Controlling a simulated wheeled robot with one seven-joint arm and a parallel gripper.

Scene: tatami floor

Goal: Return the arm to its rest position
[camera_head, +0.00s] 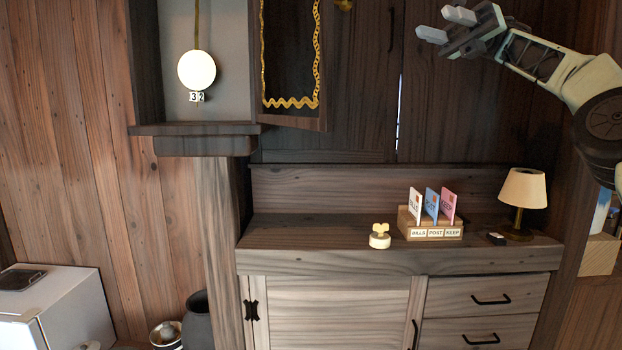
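My gripper (440,24) is at the upper right, raised in front of the dark cabinet doors and well above the sideboard. Its two pale fingertips point left with a gap between them, so it looks open, and nothing shows between them. My arm comes in from the right edge, bent at a joint with a dark round cover. The rest of the arm is out of the frame.
An open clock case with a pendulum (196,70) is at left. Its door (292,113) stands ajar.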

